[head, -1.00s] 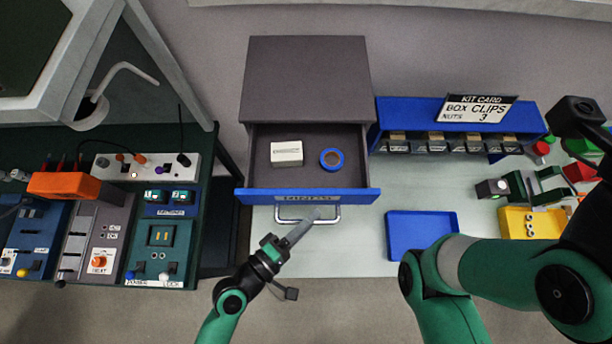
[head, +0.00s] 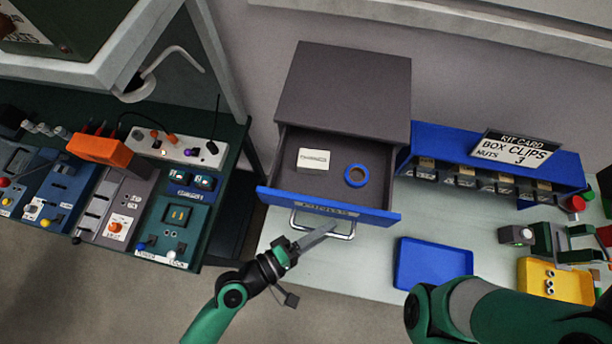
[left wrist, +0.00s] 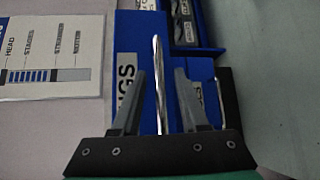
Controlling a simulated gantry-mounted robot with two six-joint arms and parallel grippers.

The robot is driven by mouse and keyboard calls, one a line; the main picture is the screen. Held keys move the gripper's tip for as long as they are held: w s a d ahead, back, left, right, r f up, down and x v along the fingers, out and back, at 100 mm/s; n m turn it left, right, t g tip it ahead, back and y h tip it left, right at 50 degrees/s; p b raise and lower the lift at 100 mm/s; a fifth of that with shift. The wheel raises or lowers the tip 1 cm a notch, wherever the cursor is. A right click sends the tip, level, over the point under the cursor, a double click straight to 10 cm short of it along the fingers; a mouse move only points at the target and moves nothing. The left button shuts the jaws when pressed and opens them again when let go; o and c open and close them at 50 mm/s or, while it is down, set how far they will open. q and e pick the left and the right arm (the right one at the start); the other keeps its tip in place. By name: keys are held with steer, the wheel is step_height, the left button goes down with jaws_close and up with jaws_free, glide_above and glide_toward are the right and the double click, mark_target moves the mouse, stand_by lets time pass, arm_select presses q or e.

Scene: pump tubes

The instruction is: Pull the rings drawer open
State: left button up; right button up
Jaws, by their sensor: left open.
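The rings drawer (head: 328,207) has a blue front and stands pulled out of a grey cabinet (head: 350,95). A white labelled box (head: 313,160) and a blue ring-shaped roll (head: 356,175) lie inside it. My left gripper (head: 332,230) is at the silver handle (head: 347,236) on the drawer front. In the left wrist view the open jaws (left wrist: 160,78) stand either side of the handle bar (left wrist: 158,60), with gaps visible on both sides. The blue front and part of its label (left wrist: 126,80) show behind. My right gripper is out of view.
A blue tray (head: 432,264) lies on the pale bench right of the drawer. A blue bin rack (head: 400,160) with a kit card (head: 515,148) stands behind it. A control-panel bench (head: 150,215) is at left. My right arm fills the lower right.

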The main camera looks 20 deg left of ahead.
arm_select(q)
steer(key=p+v, duration=0.2)
steer(key=v, duration=0.9)
steer(key=shift+s+a, duration=0.15)
steer(key=shift+s, duration=0.1)
steer(key=shift+r, duration=0.1)
